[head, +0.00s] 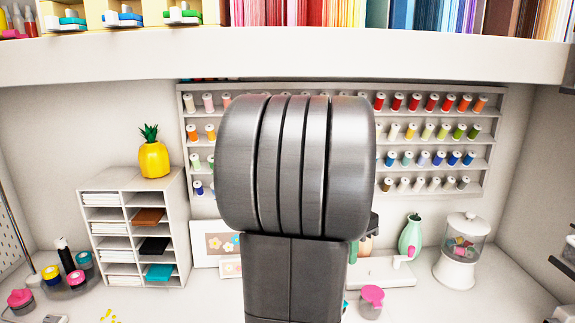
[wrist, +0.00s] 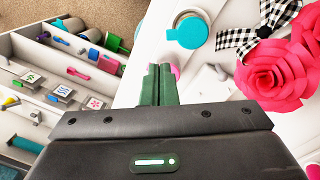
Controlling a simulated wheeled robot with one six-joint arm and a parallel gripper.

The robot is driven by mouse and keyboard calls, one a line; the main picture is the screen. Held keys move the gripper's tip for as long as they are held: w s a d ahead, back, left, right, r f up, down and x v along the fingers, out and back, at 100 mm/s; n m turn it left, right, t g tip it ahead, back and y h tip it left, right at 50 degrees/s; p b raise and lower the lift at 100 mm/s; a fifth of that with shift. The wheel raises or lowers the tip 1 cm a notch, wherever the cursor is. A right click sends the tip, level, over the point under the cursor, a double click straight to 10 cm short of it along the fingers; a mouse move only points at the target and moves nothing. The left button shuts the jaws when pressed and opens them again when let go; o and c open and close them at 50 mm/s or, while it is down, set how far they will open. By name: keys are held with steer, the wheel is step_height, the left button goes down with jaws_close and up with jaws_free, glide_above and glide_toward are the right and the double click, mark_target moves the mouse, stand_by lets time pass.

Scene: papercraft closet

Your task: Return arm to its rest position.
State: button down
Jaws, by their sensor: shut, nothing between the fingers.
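My gripper (wrist: 157,86) shows in the wrist view with its two dark green fingers together and nothing between them. The fingers point out over the edge of a white work surface (wrist: 133,93). In the head view my arm rises through the middle of the picture, and the gripper itself does not show there. The arm hides the middle of the thread rack and part of the worktop.
Thread rack (head: 345,88), white paper sorter (head: 127,200), yellow pineapple (head: 153,160) and clear jar (head: 463,245) line the back. A shelf (head: 290,57) spans above. The wrist view shows an open drawer (wrist: 110,66), teal-lidded jar (wrist: 187,35) and pink paper flowers (wrist: 275,70).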

step_height(320, 180, down, 7)
steer(key=shift+f+p, duration=0.2)
steer(key=shift+p, duration=0.35)
step_height(320, 180, down, 7)
steer(key=b, duration=0.5)
steer(key=shift+r, duration=0.2)
steer(key=shift+w+a+r+p, duration=0.15)
steer(key=shift+r+p, duration=0.3)
steer(key=shift+r, duration=0.15)
steer(key=shift+w+a+r+p, duration=0.15)
steer(key=shift+r+p, duration=0.25)
steer(key=shift+r, duration=0.2)
steer(key=shift+w+a+r+g+h+p, duration=0.15)
steer(key=shift+w+r+g+h+p, duration=0.3)
steer(key=shift+g, duration=0.25)
steer(key=b+v, duration=0.1)
steer(key=v, duration=1.2)
steer(key=shift+s, duration=0.25)
steer(key=shift+r, duration=0.1)
